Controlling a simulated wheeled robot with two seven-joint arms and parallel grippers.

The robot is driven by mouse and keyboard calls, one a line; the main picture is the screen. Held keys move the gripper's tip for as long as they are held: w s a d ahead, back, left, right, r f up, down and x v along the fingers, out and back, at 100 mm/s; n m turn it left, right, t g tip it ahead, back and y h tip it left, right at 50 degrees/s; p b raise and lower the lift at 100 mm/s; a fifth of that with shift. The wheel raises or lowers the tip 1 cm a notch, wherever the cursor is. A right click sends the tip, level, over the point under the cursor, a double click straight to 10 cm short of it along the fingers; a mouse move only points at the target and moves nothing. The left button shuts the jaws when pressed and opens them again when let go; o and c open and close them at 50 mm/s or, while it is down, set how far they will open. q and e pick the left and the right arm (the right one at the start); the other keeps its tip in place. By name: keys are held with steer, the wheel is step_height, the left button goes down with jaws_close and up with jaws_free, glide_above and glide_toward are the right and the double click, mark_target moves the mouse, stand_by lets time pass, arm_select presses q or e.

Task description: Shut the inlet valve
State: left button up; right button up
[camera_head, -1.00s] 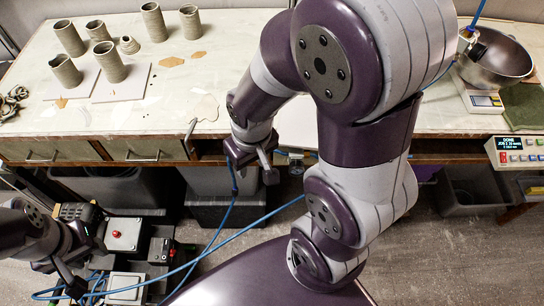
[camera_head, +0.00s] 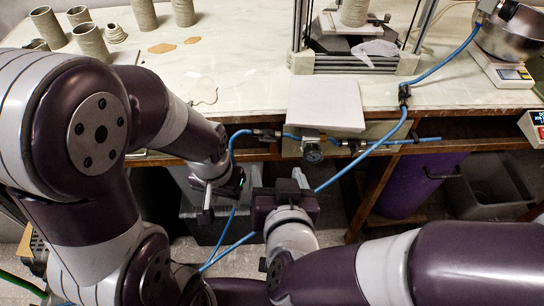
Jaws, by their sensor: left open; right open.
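I cannot tell which fitting is the inlet valve. Along the bench's front edge, a blue hose line holds a dark fitting (camera_head: 268,134) at the left, a round pressure gauge (camera_head: 313,153) in the middle and another dark fitting (camera_head: 352,146) to its right. My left gripper (camera_head: 222,196) is open, below and left of the left fitting, apart from it. My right gripper (camera_head: 283,188) is open, below the gauge with its fingers up, apart from the fittings. The two grippers are close side by side.
A blue hose (camera_head: 375,148) rises across the bench edge. A press (camera_head: 356,62), white sheets (camera_head: 325,104), clay cylinders (camera_head: 90,42) and a steel bowl (camera_head: 512,36) on a scale stand on the bench. A purple bin (camera_head: 418,185) and grey bin (camera_head: 488,188) stand underneath.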

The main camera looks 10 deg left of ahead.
mark_target(268, 141)
steer(key=b+x, duration=0.3)
steer(key=x, duration=0.8)
steer(key=shift+a, duration=0.1)
steer(key=shift+w+a+f, duration=0.1)
steer(key=shift+w, duration=0.3)
steer(key=c, duration=1.1)
